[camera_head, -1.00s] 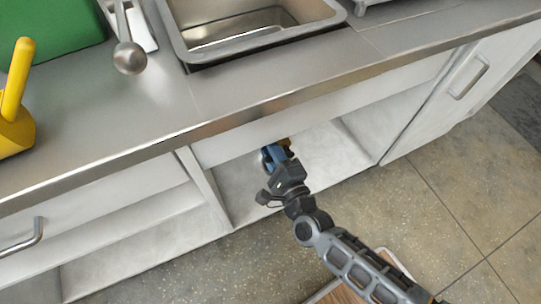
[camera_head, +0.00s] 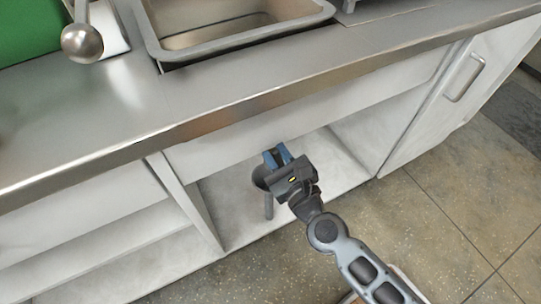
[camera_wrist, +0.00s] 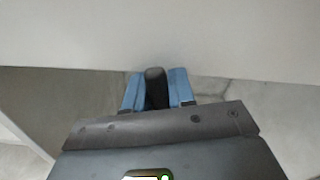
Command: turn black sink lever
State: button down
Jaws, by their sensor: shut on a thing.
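My gripper (camera_head: 277,157) is under the counter's front edge, in front of the open cabinet below the sink. In the wrist view its two blue fingers (camera_wrist: 156,90) stand on either side of the black sink lever (camera_wrist: 156,88) and are shut on it. The lever's rounded dark end shows between them, and its lower part is hidden by my gripper body. In the head view the lever cannot be clearly made out. The metal sink basin (camera_head: 151,35) is set in the counter above.
The steel counter edge (camera_head: 215,118) and the white front panel (camera_head: 240,150) lie close above my gripper. A cabinet divider (camera_head: 185,200) stands to the left and a cabinet door (camera_head: 460,100) to the right. A round-ended metal utensil (camera_head: 82,43) lies on the counter.

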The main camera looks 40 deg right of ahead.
jog(key=shift+s+d+m+b, duration=0.1)
jog(key=shift+d+m+b, duration=0.2)
jog(key=shift+m, duration=0.4)
jog(key=shift+s+d+m+b, duration=0.1)
jog(key=shift+d+m+b, duration=0.2)
jog(key=shift+m, duration=0.4)
jog(key=c, duration=1)
grip_release()
jog(key=shift+w, duration=0.1)
jog(key=shift+c, duration=0.2)
jog(key=s+b, duration=0.3)
jog(key=s, duration=0.4)
jog(key=shift+s+a, duration=0.4)
jog(key=shift+a, duration=0.05)
